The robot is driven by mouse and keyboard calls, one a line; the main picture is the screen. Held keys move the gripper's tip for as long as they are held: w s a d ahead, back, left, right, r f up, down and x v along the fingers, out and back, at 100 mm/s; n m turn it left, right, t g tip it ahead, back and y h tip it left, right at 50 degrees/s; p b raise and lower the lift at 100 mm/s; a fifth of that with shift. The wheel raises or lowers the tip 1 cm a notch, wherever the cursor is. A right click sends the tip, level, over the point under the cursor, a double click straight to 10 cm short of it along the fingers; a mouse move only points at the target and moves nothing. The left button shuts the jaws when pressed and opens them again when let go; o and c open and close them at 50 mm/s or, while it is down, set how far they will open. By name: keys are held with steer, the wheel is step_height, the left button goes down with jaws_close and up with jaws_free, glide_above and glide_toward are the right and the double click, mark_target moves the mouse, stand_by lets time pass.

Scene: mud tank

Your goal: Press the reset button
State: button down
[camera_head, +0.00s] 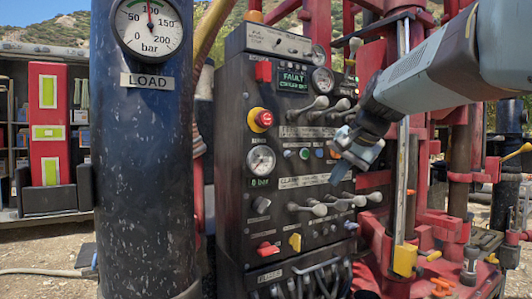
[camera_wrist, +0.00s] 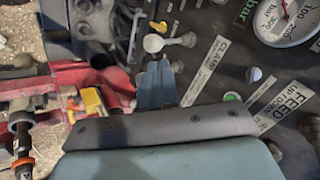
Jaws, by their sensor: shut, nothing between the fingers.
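A dark control panel (camera_head: 232,200) stands in the middle of the head view. A row on it has a white button (camera_head: 287,154), a green button (camera_head: 304,153) and a blue button (camera_head: 319,153). I cannot read which one is labelled reset. My gripper (camera_head: 341,170) is shut and empty, in front of the panel's right side, just right of the blue button in the picture. In the wrist view, my gripper (camera_wrist: 156,85) is seen near a lever with a white knob. The green button (camera_wrist: 232,96) and white button (camera_wrist: 253,74) lie to its right. The blue button is not visible there.
The panel carries a red stop knob (camera_head: 260,119), a lit FAULT display (camera_head: 293,81), gauges and several protruding levers (camera_head: 318,208). A dark column with a LOAD gauge (camera_head: 149,27) stands left. Red machine framework (camera_head: 440,235) crowds the right side near my arm.

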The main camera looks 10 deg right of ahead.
steer(key=w+d+r+m+t+y, duration=0.1)
steer(key=w+d+r+m+t, duration=0.1)
steer(key=w+d+r+m, duration=0.3)
steer(key=w+d+r, duration=0.3)
steer(key=d+r, duration=0.2)
steer(key=d, duration=0.1)
steer(key=shift+w+r, duration=0.15)
steer(key=shift+r, duration=0.15)
glide_toward(319, 153)
steer(key=shift+w+a+f, duration=0.1)
steer(key=shift+w+f, duration=0.65)
steer(key=shift+f, duration=0.3)
steer(key=shift+w+f, duration=0.75)
steer(key=shift+f, duration=0.35)
steer(key=shift+w+a+f, duration=0.1)
steer(key=shift+w+f, duration=0.65)
steer(key=shift+f, duration=0.3)
